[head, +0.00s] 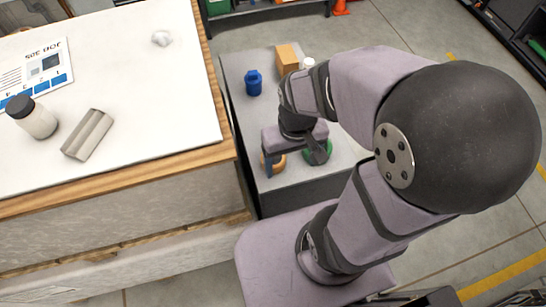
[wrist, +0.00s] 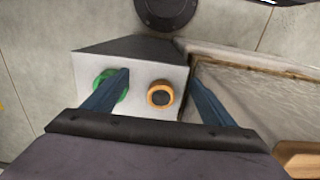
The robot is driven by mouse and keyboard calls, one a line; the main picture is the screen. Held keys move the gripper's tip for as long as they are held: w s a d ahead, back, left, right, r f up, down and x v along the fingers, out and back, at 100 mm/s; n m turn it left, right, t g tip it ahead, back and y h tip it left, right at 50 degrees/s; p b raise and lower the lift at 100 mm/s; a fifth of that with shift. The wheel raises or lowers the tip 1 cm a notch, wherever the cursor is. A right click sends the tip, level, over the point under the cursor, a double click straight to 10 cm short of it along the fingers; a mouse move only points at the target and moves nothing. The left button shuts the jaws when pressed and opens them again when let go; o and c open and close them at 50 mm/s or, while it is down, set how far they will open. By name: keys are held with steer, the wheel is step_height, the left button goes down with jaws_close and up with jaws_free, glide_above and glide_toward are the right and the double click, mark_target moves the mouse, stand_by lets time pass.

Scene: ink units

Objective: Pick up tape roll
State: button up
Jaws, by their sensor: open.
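A tan-orange ring with a dark centre, which looks like the tape roll (wrist: 151,94), lies flat on the pale top of a grey cabinet (wrist: 140,125). In the head view the tape roll (head: 279,166) shows partly behind a finger. My gripper (head: 294,160) is open above the cabinet top. In the wrist view my gripper's (wrist: 161,78) fingers stand wide apart, with the tape roll in the gap between them, and nothing is held. A green ring (wrist: 101,77) lies to the left, partly covered by the left finger; it also shows in the head view (head: 328,147).
A blue container (head: 253,83), a tan box (head: 286,59) and a white bottle (head: 308,63) stand farther back on the cabinet. A higher white-topped workbench (head: 130,130) adjoins on the left, its wooden edge close to the cabinet.

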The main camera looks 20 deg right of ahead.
steer(key=s+d+f+n+p, duration=0.1)
steer(key=d+f+n+p, duration=0.15)
steer(key=d+f, duration=0.4)
steer(key=s+d+f+n+p, duration=0.2)
steer(key=d+f+p, duration=0.15)
steer(key=d, duration=0.65)
steer(key=n+t+y+b, duration=0.25)
steer(key=t+y, duration=0.45)
steer(key=t, duration=0.4)
glide_toward(282, 167)
steer(key=w+a+f, duration=0.2)
steer(key=f, duration=0.1)
steer(key=shift+b, duration=0.3)
steer(key=shift+w+r+m+t, duration=0.3)
steer(key=shift+w+r, duration=0.15)
steer(key=shift+w, duration=0.15)
steer(key=shift+x, duration=0.95)
steer(key=shift+w, duration=0.1)
